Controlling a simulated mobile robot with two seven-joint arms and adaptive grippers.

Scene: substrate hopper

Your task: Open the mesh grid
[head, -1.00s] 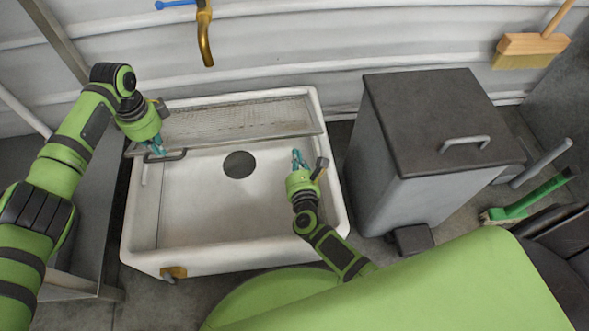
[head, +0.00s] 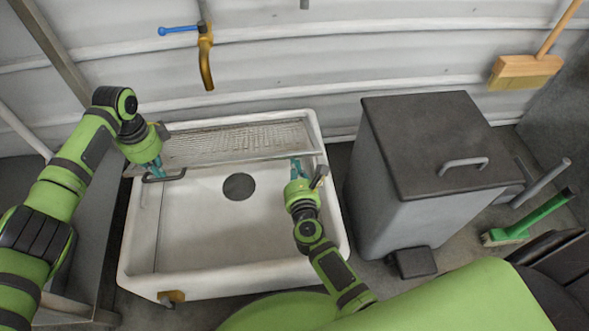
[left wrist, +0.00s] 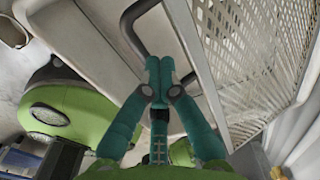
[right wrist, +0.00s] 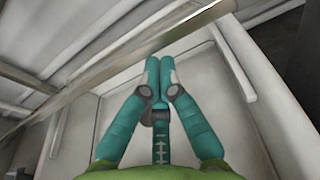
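The mesh grid (head: 240,142) spans the back of the white sink (head: 215,215), and its front bar crosses above the basin. The front of the basin and its round drain show uncovered. I cannot tell how steeply the grid is tilted. A dark handle (head: 168,178) sits at the grid's front left corner; it also shows in the left wrist view (left wrist: 133,32). My left gripper (left wrist: 158,62) has its fingertips together at the handle; whether they clasp it is unclear. My right gripper (right wrist: 160,62) has its fingertips together at the grid's front bar (right wrist: 185,30), near its right end.
A grey pedal bin (head: 430,165) stands right of the sink. A brass tap (head: 206,60) with a blue lever is on the wall behind. A broom (head: 524,70) and a green brush (head: 530,218) are at the right. A metal stand (head: 85,220) is close on the left.

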